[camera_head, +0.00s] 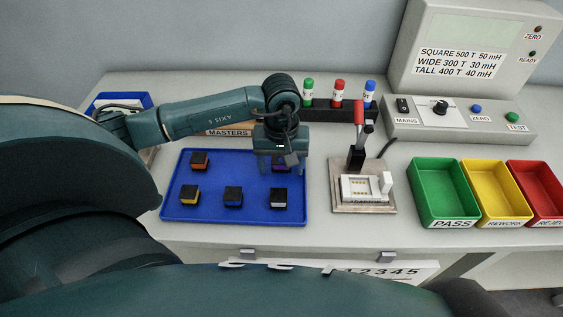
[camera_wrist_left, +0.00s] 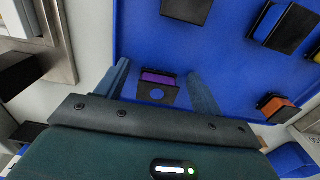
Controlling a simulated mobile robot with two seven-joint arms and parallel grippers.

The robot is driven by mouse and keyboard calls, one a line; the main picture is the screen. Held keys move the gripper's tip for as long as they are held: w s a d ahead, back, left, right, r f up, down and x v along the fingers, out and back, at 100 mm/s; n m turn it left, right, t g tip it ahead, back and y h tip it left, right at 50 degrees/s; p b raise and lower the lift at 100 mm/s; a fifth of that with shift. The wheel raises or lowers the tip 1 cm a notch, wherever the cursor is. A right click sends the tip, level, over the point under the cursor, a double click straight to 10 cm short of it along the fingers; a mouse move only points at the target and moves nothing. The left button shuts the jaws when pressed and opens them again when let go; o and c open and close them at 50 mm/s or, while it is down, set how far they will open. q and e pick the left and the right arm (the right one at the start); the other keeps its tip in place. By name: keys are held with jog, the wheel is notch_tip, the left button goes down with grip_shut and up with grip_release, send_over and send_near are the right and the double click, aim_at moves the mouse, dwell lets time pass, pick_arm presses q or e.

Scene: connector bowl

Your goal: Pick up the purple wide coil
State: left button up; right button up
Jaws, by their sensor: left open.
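The purple wide coil (camera_head: 279,169) is a small black block with a purple band, in the back right part of the blue tray (camera_head: 215,214). My left gripper (camera_head: 282,163) hangs over it and partly hides it in the head view. In the left wrist view, the purple wide coil (camera_wrist_left: 157,77) lies between the two open fingers of my left gripper (camera_wrist_left: 158,69). My right gripper is not in view.
Other coils stand in the tray: orange (camera_head: 200,160), yellow (camera_head: 190,194), blue (camera_head: 233,197) and a pale one (camera_head: 279,199). A test fixture (camera_head: 364,190) with a red-handled lever is right of the tray. Green (camera_head: 443,194), yellow and red bins stand farther right.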

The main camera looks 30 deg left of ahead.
pick_arm(q)
jog(key=c, duration=1.1)
jog(key=shift+o, duration=0.2)
jog(key=shift+r, duration=0.1)
